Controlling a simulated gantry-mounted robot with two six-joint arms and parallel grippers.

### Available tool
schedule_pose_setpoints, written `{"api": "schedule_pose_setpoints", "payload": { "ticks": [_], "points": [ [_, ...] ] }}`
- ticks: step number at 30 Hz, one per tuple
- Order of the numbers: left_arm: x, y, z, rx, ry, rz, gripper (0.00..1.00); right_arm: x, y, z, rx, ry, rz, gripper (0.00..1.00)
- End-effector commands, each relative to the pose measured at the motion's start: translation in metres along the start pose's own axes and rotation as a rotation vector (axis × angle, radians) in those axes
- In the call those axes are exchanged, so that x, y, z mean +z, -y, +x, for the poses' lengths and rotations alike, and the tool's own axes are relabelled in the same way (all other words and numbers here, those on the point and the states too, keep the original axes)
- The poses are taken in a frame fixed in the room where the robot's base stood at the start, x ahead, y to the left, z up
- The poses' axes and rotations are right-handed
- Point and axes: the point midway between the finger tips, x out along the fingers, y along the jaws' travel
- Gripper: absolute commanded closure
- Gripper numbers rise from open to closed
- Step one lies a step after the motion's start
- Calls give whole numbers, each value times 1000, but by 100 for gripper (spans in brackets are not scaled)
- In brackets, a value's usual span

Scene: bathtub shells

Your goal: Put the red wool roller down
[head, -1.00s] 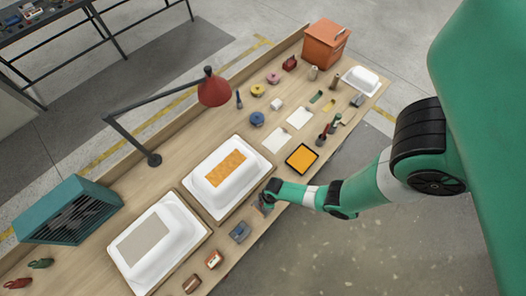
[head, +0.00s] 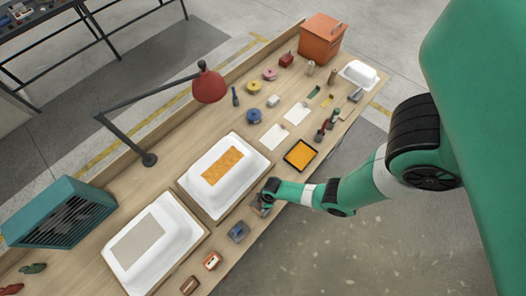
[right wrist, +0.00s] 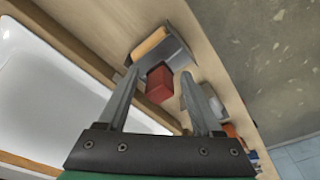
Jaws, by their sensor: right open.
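A small dark red block (right wrist: 160,83), which appears to be the red wool roller, lies between the fingertips of my right gripper (right wrist: 160,98) in the right wrist view. The fingers are spread, with gaps beside the block. A grey metal piece with a pale wooden handle (right wrist: 149,44) is just beyond it. In the head view my right gripper (head: 263,203) is low at the bench's front edge, beside the middle white tub shell (head: 225,200), and mostly hides what is under it. My left gripper is not in view.
A blue-grey item (head: 238,232) and an orange-and-white item (head: 212,261) lie along the front edge on the left. An orange tray (head: 300,155) with a black rim is to the right. A second large white shell (head: 190,245) and a red lamp (head: 208,87) stand farther left and back.

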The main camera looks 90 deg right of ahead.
Motion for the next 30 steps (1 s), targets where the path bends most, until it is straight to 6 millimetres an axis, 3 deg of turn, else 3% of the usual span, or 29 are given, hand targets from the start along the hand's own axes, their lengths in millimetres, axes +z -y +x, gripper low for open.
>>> {"api": "schedule_pose_setpoints", "payload": {
  "ticks": [12,27,30],
  "points": [
    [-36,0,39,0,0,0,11,-1,0,-72,0,-1,2,33],
    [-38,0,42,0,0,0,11,0,0,-77,1,-2,0,33],
    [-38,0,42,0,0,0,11,-15,-6,-81,15,-29,-1,33]
  ]
}}
